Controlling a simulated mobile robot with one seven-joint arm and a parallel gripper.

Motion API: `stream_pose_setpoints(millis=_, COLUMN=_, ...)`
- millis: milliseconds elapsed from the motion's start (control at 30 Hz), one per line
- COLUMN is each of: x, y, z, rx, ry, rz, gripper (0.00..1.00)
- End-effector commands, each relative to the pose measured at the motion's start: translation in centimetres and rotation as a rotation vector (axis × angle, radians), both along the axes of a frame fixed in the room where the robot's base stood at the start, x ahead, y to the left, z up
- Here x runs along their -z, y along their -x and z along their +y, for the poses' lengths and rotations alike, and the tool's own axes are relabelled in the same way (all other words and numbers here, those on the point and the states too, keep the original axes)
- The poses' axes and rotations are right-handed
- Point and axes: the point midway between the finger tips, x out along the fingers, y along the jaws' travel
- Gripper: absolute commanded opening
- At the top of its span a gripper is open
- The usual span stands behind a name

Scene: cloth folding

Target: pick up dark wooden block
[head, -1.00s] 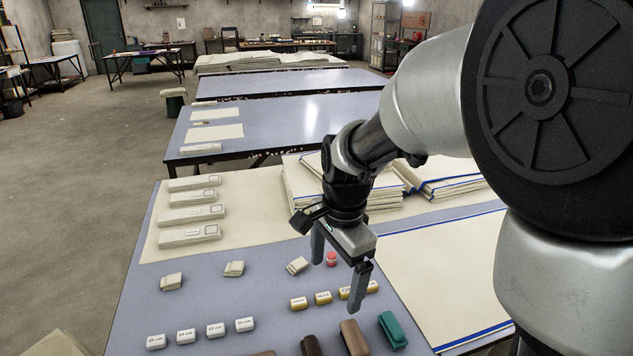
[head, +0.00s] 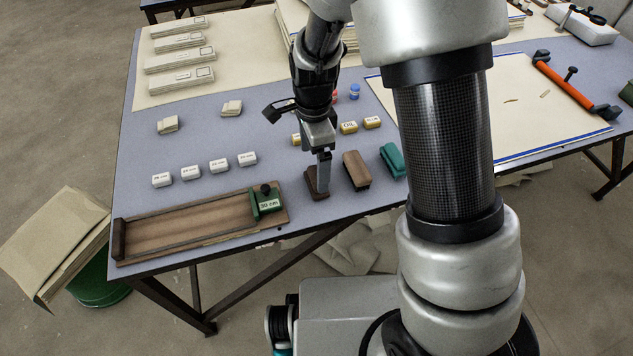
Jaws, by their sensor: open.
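The dark wooden block (head: 311,184) lies near the front edge of the blue-grey table, just left of a lighter brown block (head: 356,171). My gripper (head: 323,187) points down at the dark block. One finger shows in front of the block and covers part of it; the other finger is hidden. The jaws are open. I cannot tell whether the fingers touch the block or how far the hidden one reaches down.
A teal block (head: 394,160) stands further right. A wooden tray (head: 180,220) with a green stop (head: 266,201) lies left along the front edge. Small white labelled blocks (head: 219,166) stand behind it. An orange-handled tool (head: 565,82) lies at the right.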

Motion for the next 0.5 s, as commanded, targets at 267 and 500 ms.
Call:
stream_pose_setpoints(millis=267, x=2.5, y=0.4, z=-0.4, rx=0.001, ry=0.001, rz=0.002, gripper=0.92)
stream_pose_setpoints(millis=500, x=5.4, y=0.6, z=-0.6, rx=0.0, ry=0.0, rz=0.001, gripper=0.92)
